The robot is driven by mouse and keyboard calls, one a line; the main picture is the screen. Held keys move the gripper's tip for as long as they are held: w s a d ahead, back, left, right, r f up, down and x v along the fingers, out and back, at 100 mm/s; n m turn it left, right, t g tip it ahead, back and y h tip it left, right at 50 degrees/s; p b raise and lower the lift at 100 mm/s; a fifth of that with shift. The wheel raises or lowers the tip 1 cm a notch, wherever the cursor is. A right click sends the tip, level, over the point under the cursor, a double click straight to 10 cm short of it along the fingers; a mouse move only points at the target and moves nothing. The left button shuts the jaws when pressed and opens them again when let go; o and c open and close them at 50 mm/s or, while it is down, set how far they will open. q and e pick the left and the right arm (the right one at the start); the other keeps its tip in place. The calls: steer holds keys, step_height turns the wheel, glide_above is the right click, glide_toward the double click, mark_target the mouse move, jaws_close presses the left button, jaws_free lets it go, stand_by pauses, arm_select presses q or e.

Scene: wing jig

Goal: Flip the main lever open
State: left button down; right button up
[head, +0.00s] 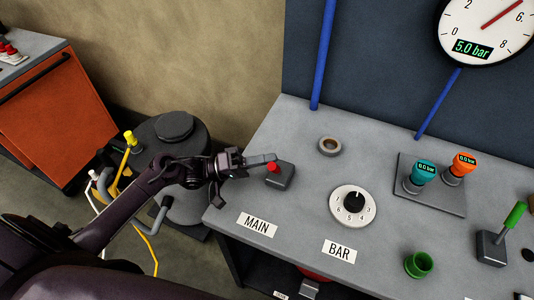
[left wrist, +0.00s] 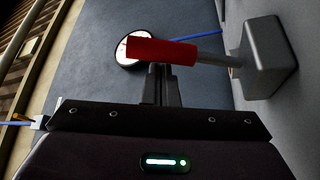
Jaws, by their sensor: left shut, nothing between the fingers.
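The main lever has a red handle (head: 273,167) on a grey block (head: 283,178), behind the MAIN label (head: 257,224) near the bench's left edge. In the left wrist view the red handle (left wrist: 160,51) sits on a pale rod (left wrist: 215,58) standing out from the block (left wrist: 268,57), away from the bench top. My left gripper (head: 272,159) is shut and empty, its fingertips (left wrist: 160,72) right beside the red handle. The fingers partly overlap the handle in the head view; I cannot tell whether they touch it. My right gripper is not in view.
The grey bench (head: 300,215) also carries a dial (head: 354,204), a ring (head: 330,146), teal (head: 424,172) and orange (head: 463,164) fittings, a green cup (head: 418,264) and a green-handled lever (head: 515,215). The gauge (head: 487,28) reads 5.0 bar. A dark tank (head: 180,140) stands left.

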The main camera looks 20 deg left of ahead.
arm_select(q)
steer(key=shift+s, duration=0.25)
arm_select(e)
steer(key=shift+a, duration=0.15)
